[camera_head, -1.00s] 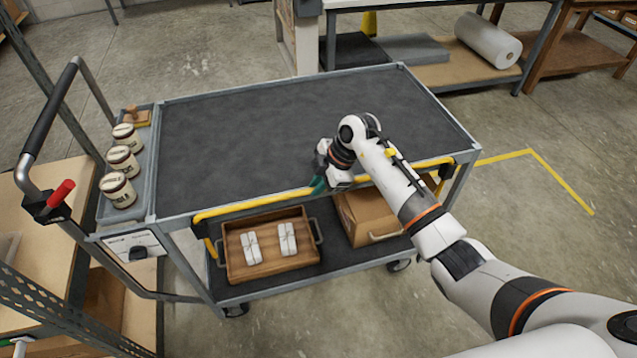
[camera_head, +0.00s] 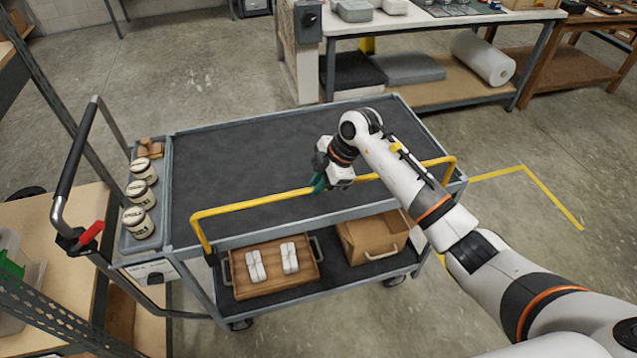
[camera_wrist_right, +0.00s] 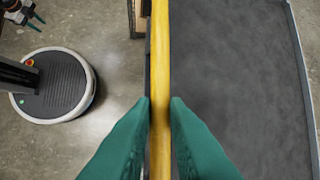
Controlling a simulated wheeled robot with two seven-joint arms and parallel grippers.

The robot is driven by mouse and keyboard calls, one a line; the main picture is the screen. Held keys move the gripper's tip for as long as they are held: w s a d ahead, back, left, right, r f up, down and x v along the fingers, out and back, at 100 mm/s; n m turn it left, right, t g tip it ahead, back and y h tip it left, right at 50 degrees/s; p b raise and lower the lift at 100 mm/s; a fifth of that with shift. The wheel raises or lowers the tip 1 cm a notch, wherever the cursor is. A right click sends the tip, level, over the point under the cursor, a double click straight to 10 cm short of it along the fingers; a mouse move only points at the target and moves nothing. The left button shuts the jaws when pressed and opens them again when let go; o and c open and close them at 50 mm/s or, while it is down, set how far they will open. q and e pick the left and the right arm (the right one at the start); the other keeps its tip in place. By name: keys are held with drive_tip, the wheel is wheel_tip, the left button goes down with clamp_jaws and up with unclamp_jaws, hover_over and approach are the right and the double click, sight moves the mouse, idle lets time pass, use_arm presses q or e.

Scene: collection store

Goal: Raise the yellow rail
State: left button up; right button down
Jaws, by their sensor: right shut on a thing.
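The yellow rail (camera_head: 258,202) runs along the near long side of the grey cart (camera_head: 185,243). Its bar stands above the level of the cart's dark top, with its bent ends coming down at the cart's edge. My right gripper (camera_head: 318,183) is shut on the rail's bar near its middle. In the right wrist view the rail (camera_wrist_right: 160,60) passes between the green fingertips of the right gripper (camera_wrist_right: 160,105). The arm hides part of the rail right of the gripper. My left gripper is not in the head view.
The cart's top is bare. Several labelled jars (camera_head: 138,222) stand in a side tray at its left. The lower shelf holds a wooden tray (camera_head: 275,283) with white bundles and a cardboard box (camera_head: 372,243). A workbench (camera_head: 430,27) stands behind.

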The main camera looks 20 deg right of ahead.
drive_tip(key=shift+w+r, duration=0.2)
drive_tip(key=shift+r, duration=0.15)
drive_tip(key=c, duration=1.7)
unclamp_jaws()
drive_tip(key=o, duration=0.3)
drive_tip(key=shift+s, duration=0.2)
drive_tip(key=shift+d, duration=0.1)
drive_tip(key=shift+d+r+b, duration=0.15)
drive_tip(key=shift+r+b, duration=0.15)
drive_tip(key=shift+r, duration=0.05)
drive_tip(key=b+v, duration=0.3)
drive_tip(key=v, duration=0.8)
drive_tip(key=shift+s, duration=0.15)
